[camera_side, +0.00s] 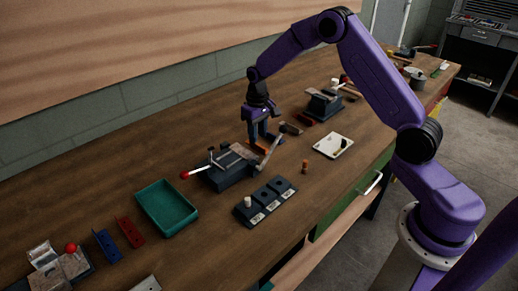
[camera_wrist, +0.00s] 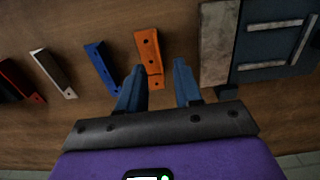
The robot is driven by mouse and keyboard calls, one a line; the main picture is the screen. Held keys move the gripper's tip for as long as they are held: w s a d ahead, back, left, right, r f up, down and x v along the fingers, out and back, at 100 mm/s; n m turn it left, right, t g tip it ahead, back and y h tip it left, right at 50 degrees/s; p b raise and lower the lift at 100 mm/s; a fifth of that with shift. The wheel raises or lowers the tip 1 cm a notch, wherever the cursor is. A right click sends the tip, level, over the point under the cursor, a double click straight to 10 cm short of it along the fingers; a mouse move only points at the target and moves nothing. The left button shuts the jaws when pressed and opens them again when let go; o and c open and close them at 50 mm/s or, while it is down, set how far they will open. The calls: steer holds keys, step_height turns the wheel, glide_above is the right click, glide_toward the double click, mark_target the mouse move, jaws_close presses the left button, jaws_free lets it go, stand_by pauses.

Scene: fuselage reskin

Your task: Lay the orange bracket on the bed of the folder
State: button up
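The orange bracket (camera_wrist: 149,52) lies on the wooden bench. In the wrist view its lower end shows between my fingertips, closer to the left finger. In the side view only a bit of the orange bracket (camera_side: 262,147) shows below my gripper (camera_side: 262,132). My gripper (camera_wrist: 159,72) is open, with clear gaps beside the bracket. The folder (camera_side: 228,170) is the dark blue device just left of my gripper, with a grey plate on top and a red-knobbed lever. Part of the folder (camera_wrist: 268,52) shows at the right of the wrist view, with no bracket visible on it.
Blue (camera_wrist: 102,65), pale (camera_wrist: 52,72) and red (camera_wrist: 22,82) brackets lie left of the orange one. A dark block with sockets (camera_side: 266,200), a green tray (camera_side: 167,206) and a white plate (camera_side: 333,145) stand on the bench. Another dark device (camera_side: 322,106) stands farther back.

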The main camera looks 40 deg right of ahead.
step_height(320, 180, down, 4)
steer(key=shift+f, duration=0.1)
steer(key=shift+c, duration=0.3)
jaws_close()
step_height(320, 180, up, 9)
steer(key=a+r+m, duration=0.2)
steer(key=a+m, duration=1)
steer(key=m, duration=0.6)
steer(key=shift+w+a, duration=0.3)
steer(key=shift+w, duration=0.15)
